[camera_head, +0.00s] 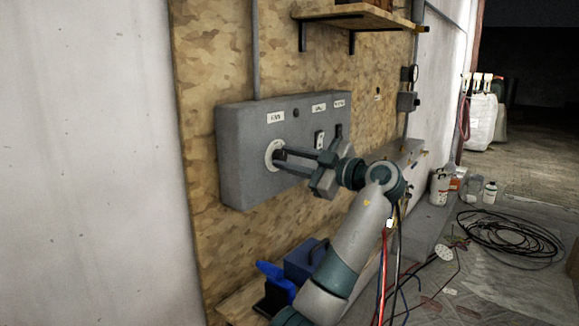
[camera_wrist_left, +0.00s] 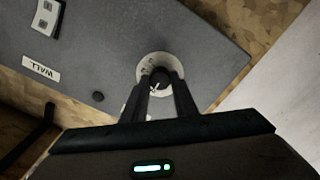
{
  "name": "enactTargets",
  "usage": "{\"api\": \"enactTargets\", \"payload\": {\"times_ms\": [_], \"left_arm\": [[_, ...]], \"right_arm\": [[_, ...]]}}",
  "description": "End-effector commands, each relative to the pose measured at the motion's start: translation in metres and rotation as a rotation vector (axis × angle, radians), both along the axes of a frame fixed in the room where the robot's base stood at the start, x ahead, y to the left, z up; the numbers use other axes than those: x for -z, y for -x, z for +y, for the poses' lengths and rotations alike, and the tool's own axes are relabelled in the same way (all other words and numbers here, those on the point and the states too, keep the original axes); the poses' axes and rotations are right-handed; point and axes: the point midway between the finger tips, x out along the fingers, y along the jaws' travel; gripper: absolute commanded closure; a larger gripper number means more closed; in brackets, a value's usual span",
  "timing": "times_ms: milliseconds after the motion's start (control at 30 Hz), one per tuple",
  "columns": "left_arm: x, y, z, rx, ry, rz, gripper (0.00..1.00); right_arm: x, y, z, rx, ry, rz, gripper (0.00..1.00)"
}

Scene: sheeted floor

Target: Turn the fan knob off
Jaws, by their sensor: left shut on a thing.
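The fan knob is dark and sits on a round pale dial plate (camera_head: 270,155) at the left of a grey control box (camera_head: 240,170), below a label that seems to read FAN. In the left wrist view the knob (camera_wrist_left: 159,78) stands in the middle of the pale dial (camera_wrist_left: 147,70), with a small light pointer mark on it. My left gripper (camera_head: 280,155) reaches in from the right with its fingers on either side of the knob, shut on it. In the left wrist view the fingertips (camera_wrist_left: 160,84) flank the knob. My right gripper is in neither view.
The box also carries switches (camera_head: 320,140) to the right of the dial. A wooden shelf (camera_head: 360,18) hangs above. A blue toolbox (camera_head: 303,260) stands below the box. Coiled black cable (camera_head: 510,235) lies on the floor at the right.

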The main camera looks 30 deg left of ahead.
Motion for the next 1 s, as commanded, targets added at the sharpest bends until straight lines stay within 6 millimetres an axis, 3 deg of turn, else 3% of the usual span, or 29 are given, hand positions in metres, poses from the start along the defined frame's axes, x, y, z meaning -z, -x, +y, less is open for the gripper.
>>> {"api": "enactTargets", "payload": {"times_ms": [500,533,600,1000], "left_arm": [[0.0004,0.0002,-0.0003,-0.001,0.001,-0.01,0.96],[0.0004,0.0002,-0.0003,-0.001,0.001,-0.01,0.67],[0.0004,0.0002,-0.0003,-0.001,0.001,-0.01,0.55],[0.0005,0.0001,-0.0034,0.001,0.001,-0.009,0.55]], "right_arm": [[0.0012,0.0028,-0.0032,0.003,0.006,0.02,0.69],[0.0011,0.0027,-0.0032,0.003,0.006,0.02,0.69],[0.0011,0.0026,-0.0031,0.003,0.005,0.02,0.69],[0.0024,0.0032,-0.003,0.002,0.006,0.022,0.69]]}}
